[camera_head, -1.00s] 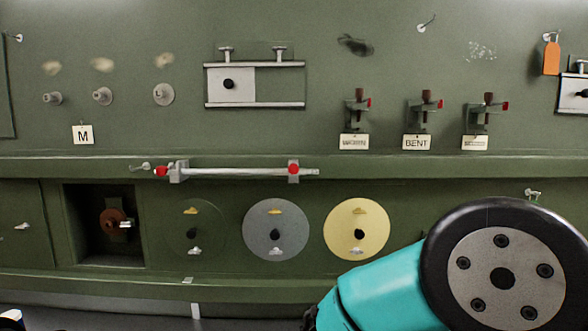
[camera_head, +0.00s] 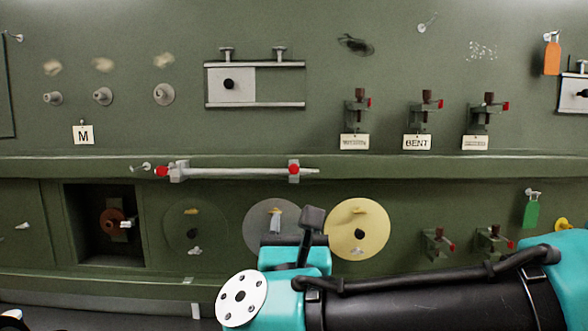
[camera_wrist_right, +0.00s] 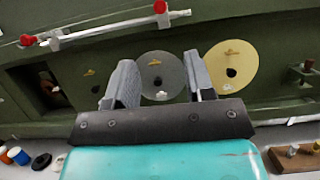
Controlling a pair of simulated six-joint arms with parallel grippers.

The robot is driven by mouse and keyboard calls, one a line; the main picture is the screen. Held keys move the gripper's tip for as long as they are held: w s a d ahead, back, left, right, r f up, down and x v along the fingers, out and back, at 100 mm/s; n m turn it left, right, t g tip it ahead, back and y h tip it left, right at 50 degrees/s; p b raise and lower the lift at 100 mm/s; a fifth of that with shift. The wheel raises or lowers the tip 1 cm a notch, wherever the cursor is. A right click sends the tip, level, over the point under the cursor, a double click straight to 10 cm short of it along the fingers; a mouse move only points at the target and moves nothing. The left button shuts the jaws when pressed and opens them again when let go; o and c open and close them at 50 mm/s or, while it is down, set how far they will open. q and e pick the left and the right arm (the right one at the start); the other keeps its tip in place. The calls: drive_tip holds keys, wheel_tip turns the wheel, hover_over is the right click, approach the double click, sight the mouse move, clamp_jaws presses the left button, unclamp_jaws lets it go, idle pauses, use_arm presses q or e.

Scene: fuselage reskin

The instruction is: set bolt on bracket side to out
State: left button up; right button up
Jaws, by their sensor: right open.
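A grey rod (camera_head: 240,171), which looks like the bolt, lies level along the ledge, held in two pale brackets, the left bracket (camera_head: 179,171) and the right bracket (camera_head: 293,178). A red knob (camera_head: 161,171) is at its left end and another red knob (camera_head: 293,168) is at the right bracket. My right gripper (camera_head: 293,218) is open and empty, below the rod's right part, before the grey disc. In the right wrist view its fingers (camera_wrist_right: 158,68) stand apart, with the rod (camera_wrist_right: 115,28) above them. My left gripper is not in view.
A grey disc (camera_wrist_right: 161,76) and a yellow disc (camera_head: 357,220) are on the lower panel. A recess (camera_head: 85,240) holds a brown round part. Several clamps with red tips sit on the right, above tags such as BENT (camera_head: 417,142). A sliding plate (camera_head: 240,85) is above.

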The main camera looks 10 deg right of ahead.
sight(294, 169)
drive_tip(key=x, duration=1.7)
drive_tip(key=shift+w+d, duration=0.1)
drive_tip(key=shift+w, duration=0.15)
drive_tip(key=shift+c, duration=0.5)
clamp_jaws()
